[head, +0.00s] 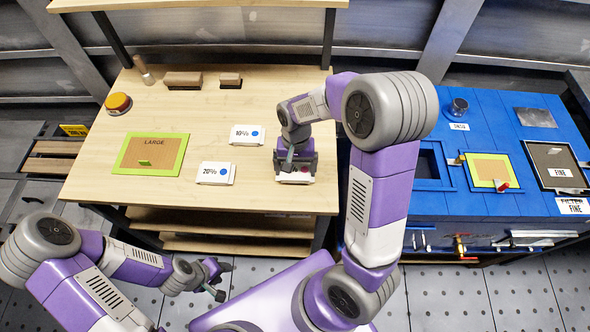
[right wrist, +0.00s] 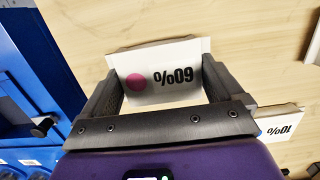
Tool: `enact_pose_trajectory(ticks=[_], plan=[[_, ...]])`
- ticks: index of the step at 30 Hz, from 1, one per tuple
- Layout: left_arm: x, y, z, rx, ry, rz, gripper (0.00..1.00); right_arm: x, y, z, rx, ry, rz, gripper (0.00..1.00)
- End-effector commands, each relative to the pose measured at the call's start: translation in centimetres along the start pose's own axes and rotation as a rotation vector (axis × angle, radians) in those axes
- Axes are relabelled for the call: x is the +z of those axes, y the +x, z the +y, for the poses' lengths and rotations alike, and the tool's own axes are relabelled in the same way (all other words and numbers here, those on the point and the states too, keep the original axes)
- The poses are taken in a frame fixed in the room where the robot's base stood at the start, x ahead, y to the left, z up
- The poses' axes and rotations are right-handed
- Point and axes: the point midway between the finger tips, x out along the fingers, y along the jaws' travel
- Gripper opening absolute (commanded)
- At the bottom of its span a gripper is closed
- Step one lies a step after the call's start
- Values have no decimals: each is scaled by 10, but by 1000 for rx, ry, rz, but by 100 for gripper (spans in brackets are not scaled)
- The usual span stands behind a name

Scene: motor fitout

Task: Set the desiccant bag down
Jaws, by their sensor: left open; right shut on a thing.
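A white desiccant bag (right wrist: 163,75) marked 60% with a pink dot is between the fingers of my right gripper (right wrist: 165,88). In the head view this bag (head: 294,178) shows below the gripper (head: 294,165), at the right front part of the wooden bench (head: 260,193). I cannot tell whether its underside touches the wood. Two other white bags with blue dots lie on the bench to its left: a 10% bag (head: 246,135) and a 20% bag (head: 215,173). My left gripper (head: 221,280) is open and empty, in front of the bench.
A green-edged panel marked LARGE (head: 152,153) lies on the bench's left. An orange-topped knob (head: 118,103), a wooden-handled tool (head: 144,70) and two brown blocks (head: 183,80) stand behind. A blue cabinet (head: 500,120) adjoins on the right, with an open recess (head: 430,163).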

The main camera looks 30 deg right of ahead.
Motion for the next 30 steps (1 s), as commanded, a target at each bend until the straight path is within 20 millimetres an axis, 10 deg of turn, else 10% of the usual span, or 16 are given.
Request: enact_pose_trajectory(ticks=[14, 15, 30], plan=[[0, 5, -2, 0, 0, 0, 43, -1, 11, 0, -1, 0, 1, 59], [0, 4, -2, 0, 0, 0, 43, -1, 11, 0, -1, 0, 0, 99], [0, -10, 4, 0, 0, 0, 43, -1, -24, 0, -3, 0, 4, 100]])
